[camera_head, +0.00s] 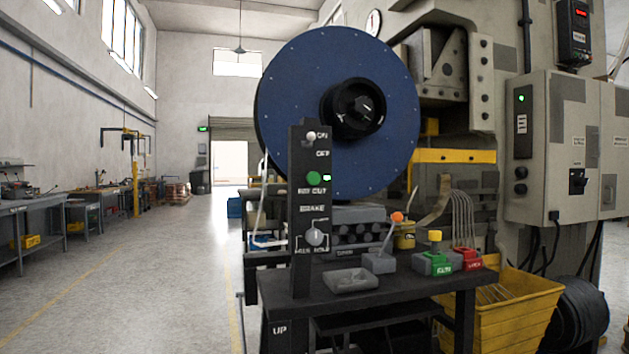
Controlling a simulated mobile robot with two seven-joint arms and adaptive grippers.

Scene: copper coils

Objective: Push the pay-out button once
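A black upright control panel (298,262) stands at the near left of a dark bench. The round green button (313,179) is halfway up it, above a label that seems to read "PAY OUT". Below is a grey knob (314,236) under the word BRAKE. A large blue reel (290,85) with a black hub (340,108) is behind the panel. Neither of my grippers is in view.
A yellow crate (515,318) stands at right. The floor at left (170,290) is clear.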

